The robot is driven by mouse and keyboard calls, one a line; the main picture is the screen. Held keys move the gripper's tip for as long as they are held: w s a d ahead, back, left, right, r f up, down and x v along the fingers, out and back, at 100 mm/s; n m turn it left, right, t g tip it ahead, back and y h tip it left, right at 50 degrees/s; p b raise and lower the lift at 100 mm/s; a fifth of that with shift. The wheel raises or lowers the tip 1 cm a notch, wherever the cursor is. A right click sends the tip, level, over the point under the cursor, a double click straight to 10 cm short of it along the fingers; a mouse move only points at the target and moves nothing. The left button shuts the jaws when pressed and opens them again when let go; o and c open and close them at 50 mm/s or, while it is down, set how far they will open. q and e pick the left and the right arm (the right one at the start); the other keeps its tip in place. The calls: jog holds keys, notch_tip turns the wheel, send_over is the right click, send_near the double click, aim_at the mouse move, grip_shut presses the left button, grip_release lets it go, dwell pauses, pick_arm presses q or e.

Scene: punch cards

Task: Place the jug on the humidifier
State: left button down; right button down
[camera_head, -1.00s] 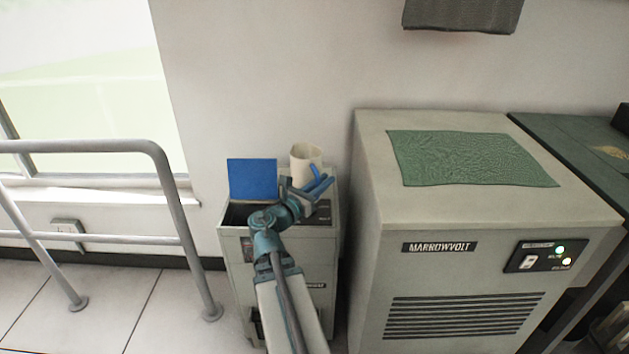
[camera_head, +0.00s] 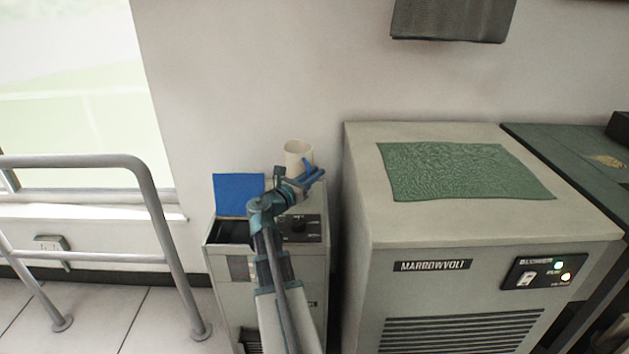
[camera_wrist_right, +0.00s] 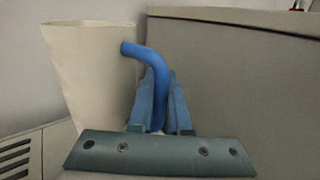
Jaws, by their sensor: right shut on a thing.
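The jug (camera_head: 298,153) is a cream cup-like vessel with a blue handle. It is upright at the back of the humidifier (camera_head: 226,270), a grey cabinet with a raised blue lid (camera_head: 238,194) and dark opening. My right gripper (camera_head: 312,176) is shut on the jug's handle. In the right wrist view the jug (camera_wrist_right: 88,75) fills the left side, and its blue handle (camera_wrist_right: 156,85) runs down between the fingers of my right gripper (camera_wrist_right: 158,108). The jug's base is hidden, so I cannot tell whether it touches the humidifier. My left gripper is not in view.
The large MARROWVOLT cabinet (camera_head: 400,225) stands close on the right, with a green mat (camera_head: 462,172) on top. A grey railing (camera_head: 160,215) stands on the left by the window. The wall is close behind the humidifier.

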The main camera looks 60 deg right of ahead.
jog(key=d+f+b, duration=0.1)
jog(key=f+b, duration=0.1)
jog(key=w+d+f+b, duration=0.1)
jog(key=shift+d+f+b, duration=0.15)
jog(key=shift+f+b, duration=0.2)
jog(key=shift+f, duration=0.1)
dwell(0.3)
jog(key=c, duration=0.9)
grip_release()
jog(key=shift+o, duration=0.2)
jog(key=shift+w+a, duration=0.1)
jog(key=shift+a, duration=0.15)
jog(key=a, duration=0.3)
jog(key=w+a, duration=0.1)
jog(key=a, duration=0.7)
jog(key=shift+w+a+f, duration=0.1)
jog(key=shift+w+a, duration=0.15)
